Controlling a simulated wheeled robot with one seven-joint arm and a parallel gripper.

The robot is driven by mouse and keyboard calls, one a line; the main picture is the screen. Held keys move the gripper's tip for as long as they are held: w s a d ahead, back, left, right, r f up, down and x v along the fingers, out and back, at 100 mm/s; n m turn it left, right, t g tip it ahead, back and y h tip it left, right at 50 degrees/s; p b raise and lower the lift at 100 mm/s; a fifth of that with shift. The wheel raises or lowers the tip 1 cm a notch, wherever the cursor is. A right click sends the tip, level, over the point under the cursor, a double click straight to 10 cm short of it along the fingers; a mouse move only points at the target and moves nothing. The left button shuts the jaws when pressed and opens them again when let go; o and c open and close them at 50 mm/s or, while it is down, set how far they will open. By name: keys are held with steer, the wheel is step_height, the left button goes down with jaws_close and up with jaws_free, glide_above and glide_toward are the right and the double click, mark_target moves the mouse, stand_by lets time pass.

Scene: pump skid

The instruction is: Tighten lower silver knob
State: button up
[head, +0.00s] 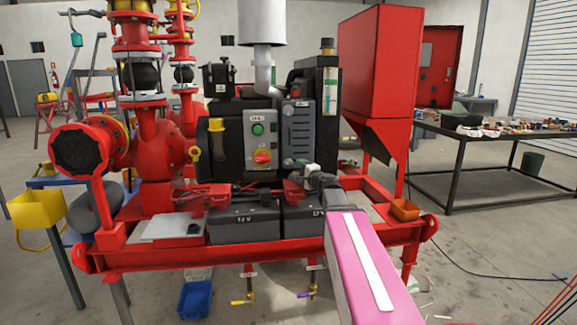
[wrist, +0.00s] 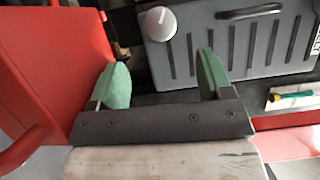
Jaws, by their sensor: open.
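A round silver-white knob (wrist: 160,23) sits on the grey slotted panel (wrist: 228,45) at the top of the wrist view. My gripper (wrist: 162,60) is open, with its two green-padded fingers spread and nothing between them. The knob lies beyond the fingertips, in line with the gap between them, and is not touched. In the head view, my gripper (head: 308,170) is in front of the lower part of the grey louvred panel (head: 299,128).
In the wrist view, a red surface (wrist: 45,60) is close to the left finger, and a black handle (wrist: 248,12) is on the panel. In the head view, a control box (head: 260,140) stands left of the louvred panel, with batteries (head: 243,224) below.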

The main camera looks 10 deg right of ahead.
mark_target(289, 164)
steer(key=x, duration=0.9)
steer(key=shift+w+a, duration=0.1)
steer(key=shift+w, duration=0.1)
steer(key=shift+c, duration=0.3)
steer(key=c, duration=0.9)
